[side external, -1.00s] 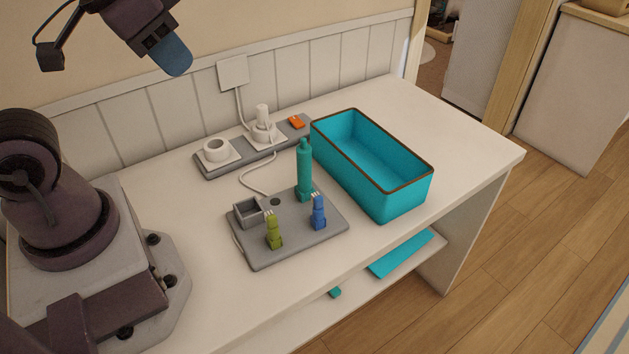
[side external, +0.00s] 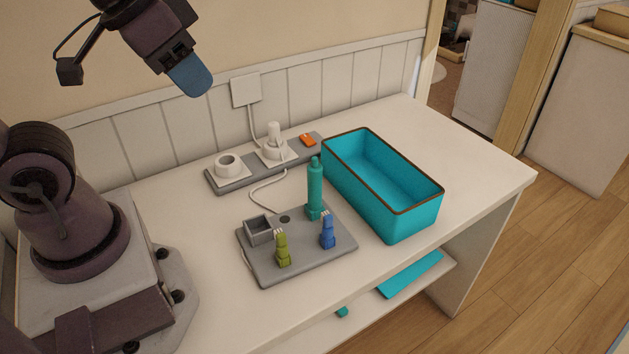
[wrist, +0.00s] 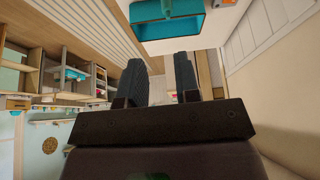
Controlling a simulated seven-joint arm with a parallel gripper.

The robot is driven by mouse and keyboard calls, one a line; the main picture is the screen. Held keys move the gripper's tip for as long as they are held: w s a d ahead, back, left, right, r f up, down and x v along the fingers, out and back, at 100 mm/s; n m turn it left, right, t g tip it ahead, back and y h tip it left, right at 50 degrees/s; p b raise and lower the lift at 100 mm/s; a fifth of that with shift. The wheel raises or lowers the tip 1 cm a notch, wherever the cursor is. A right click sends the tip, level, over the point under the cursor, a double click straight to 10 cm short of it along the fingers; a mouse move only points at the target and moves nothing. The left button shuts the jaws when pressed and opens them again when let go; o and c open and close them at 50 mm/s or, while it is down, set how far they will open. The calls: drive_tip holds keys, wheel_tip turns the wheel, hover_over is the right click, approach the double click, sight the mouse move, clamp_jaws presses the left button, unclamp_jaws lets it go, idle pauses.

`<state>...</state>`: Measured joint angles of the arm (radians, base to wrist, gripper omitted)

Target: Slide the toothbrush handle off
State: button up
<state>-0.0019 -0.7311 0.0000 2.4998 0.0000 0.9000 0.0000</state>
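The teal toothbrush handle (side external: 314,190) stands upright at the back right of a grey stand (side external: 295,261) on the white counter. A green brush head (side external: 282,248) and a blue brush head (side external: 327,232) stand on the same stand, in front of the handle. My gripper (side external: 196,84) is high above the counter, up and to the left of the handle, and touches nothing. The wrist view shows its two dark fingers (wrist: 160,80) apart with nothing between them.
An open teal bin (side external: 418,222) stands right of the stand; it also shows in the wrist view (wrist: 180,38). Behind the stand, a grey power strip (side external: 232,183) holds white plugs and an orange switch (side external: 308,140). A cable loops nearby. The counter's right end is clear.

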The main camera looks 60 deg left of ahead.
drive_tip(key=o, duration=0.5)
drive_tip(key=w+f+g, duration=0.1)
drive_tip(key=w, duration=0.1)
drive_tip(key=w+f+g, duration=0.1)
drive_tip(key=w+f, duration=0.1)
drive_tip(key=shift+a+m, duration=0.15)
drive_tip(key=shift+m, duration=0.15)
drive_tip(key=m+g, duration=0.4)
drive_tip(key=m, duration=1.5)
hover_over(315, 157)
drive_tip(key=f, duration=0.8)
drive_tip(key=shift+s+f, duration=0.1)
drive_tip(key=shift+s, duration=0.1)
wheel_tip(315, 157, down, 12)
drive_tip(key=m, duration=0.3)
drive_tip(key=shift+w+f+t, duration=0.15)
drive_tip(key=shift+f+t, duration=0.1)
drive_tip(key=shift+t, duration=0.05)
